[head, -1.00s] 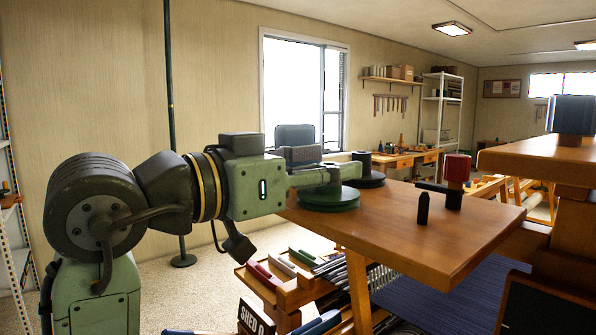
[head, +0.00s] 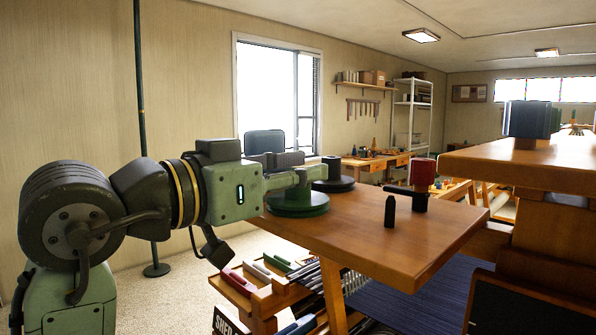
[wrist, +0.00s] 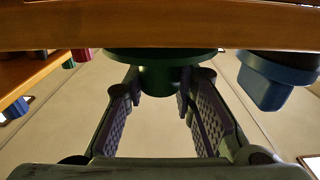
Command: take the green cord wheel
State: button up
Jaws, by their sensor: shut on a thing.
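The green cord wheel (head: 297,203) lies flat at the near left corner of the wooden table (head: 390,238), its hub upward. My gripper (head: 313,178) reaches in from the left and is shut on the hub. In the wrist view, which looks upside down, the dark green hub (wrist: 160,80) sits between the two fingers, with the wheel's disc (wrist: 165,55) against the tabletop edge. I cannot tell any gap between wheel and table. The far side of the hub is hidden by the fingers.
A black wheel (head: 334,184) stands just behind the green one. A dark peg (head: 390,211) and a red spool with a black handle (head: 422,174) stand to the right. A blue spool (head: 528,119) sits on the raised wooden shelf at right. The table's front is clear.

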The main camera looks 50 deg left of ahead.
grip_shut()
jog(key=shift+r+p, duration=1)
jog(key=shift+r, duration=0.2)
notch_tip(320, 180, up, 5)
jog(key=shift+f, duration=0.2)
